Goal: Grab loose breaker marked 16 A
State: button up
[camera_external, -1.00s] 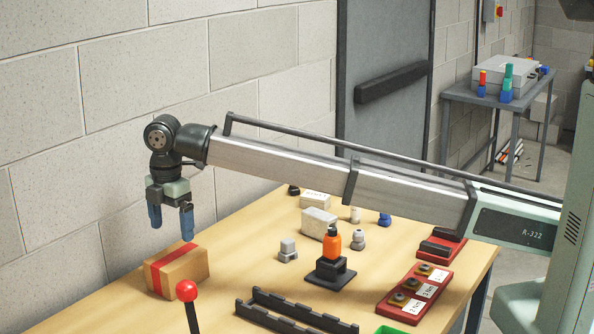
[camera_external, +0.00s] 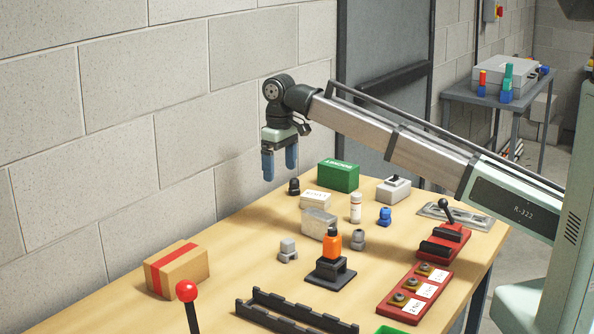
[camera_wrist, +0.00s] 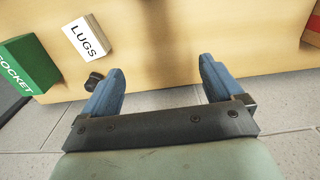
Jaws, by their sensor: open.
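No 16 A marking is readable in either view, so I cannot tell which thing is the loose breaker. A small grey block with a raised top (camera_external: 288,250) stands on the table, left of the orange-topped black stand. A light grey unit with a dark knob (camera_external: 394,189) stands at the back right. My gripper (camera_external: 280,166) is open and empty, high above the table's back left edge near the wall. In the wrist view my gripper (camera_wrist: 160,78) shows its two blue fingers spread, with only table and floor between them.
A green box (camera_external: 338,176), a white LUGS box (camera_wrist: 88,39) and a small black knobbed piece (camera_external: 294,187) are at the back. A cardboard box (camera_external: 177,270) stands front left. A black stand (camera_external: 331,272), a dark rail (camera_external: 296,310) and a red tray (camera_external: 415,293) occupy the middle and right.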

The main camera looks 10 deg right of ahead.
jog(key=w+d+m, duration=0.3)
jog(key=d+m, duration=0.2)
jog(key=d, duration=0.4)
jog(key=w+d+m, duration=0.4)
jog(key=d, duration=0.4)
jog(key=m, duration=1.1)
send_over(394, 187)
jog(key=w, duration=0.2)
jog(key=shift+w+r, duration=0.1)
jog(key=shift+w, duration=0.05)
jog(key=shift+d+f, duration=0.15)
jog(key=shift+f, duration=0.1)
notch_tip(394, 187, down, 8)
jog(key=shift+r, duration=0.1)
jog(key=shift+w+d+f, duration=0.1)
jog(key=shift+d+f, duration=0.1)
jog(key=shift+f, duration=1.15)
jog(key=shift+w+d+f, duration=0.1)
jog(key=shift+d+f, duration=0.05)
jog(key=shift+f, duration=1.2)
jog(key=shift+c, duration=0.2)
jog(key=c, duration=1.2)
